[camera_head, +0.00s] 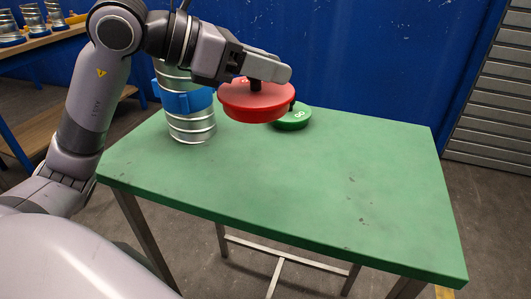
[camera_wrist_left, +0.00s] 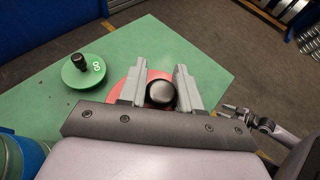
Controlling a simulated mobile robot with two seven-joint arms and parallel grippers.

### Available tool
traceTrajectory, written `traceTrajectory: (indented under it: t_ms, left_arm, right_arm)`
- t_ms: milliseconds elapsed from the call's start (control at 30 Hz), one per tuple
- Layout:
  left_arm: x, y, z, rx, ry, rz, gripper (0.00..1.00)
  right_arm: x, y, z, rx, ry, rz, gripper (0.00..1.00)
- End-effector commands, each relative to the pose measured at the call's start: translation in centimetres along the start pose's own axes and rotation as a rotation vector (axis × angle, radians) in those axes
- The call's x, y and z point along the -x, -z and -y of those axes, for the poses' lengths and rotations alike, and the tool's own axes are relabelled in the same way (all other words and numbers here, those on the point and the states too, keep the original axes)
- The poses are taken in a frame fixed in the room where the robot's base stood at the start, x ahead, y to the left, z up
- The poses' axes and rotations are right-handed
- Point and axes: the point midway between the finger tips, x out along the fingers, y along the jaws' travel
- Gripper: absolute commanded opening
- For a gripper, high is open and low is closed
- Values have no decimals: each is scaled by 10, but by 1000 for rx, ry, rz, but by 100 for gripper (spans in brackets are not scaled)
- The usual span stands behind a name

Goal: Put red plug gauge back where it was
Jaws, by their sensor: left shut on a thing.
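The red plug gauge (camera_head: 256,102) is a thick red disc with a black knob, held in the air over the back of the green table. My left gripper (camera_head: 264,76) is shut on its black knob. In the left wrist view, the gripper's two fingers (camera_wrist_left: 160,92) flank the round black knob, and part of the red disc (camera_wrist_left: 123,92) shows beyond them. A right gripper (camera_wrist_left: 240,111) shows small at the right of the left wrist view.
A spiral duct with a blue band (camera_head: 187,100) stands at the table's back left, close beside my left arm. The green table (camera_head: 330,190) is clear across its middle and right. A wooden bench (camera_head: 45,40) with ducts stands far left.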

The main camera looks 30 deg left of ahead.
Motion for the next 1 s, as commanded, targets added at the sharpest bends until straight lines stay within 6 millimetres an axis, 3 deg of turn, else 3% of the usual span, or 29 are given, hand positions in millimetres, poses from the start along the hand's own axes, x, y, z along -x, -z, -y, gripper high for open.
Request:
traceTrajectory:
  t_ms: [400, 1000]
  left_arm:
    - [-32, 76, 0, 3, 2, 1, 0]
    - [-55, 132, 0, 0, -1, 3, 0]
  right_arm:
    - [-10, -5, 2, 0, 12, -7, 58]
    - [-18, -12, 3, -4, 13, -9, 58]
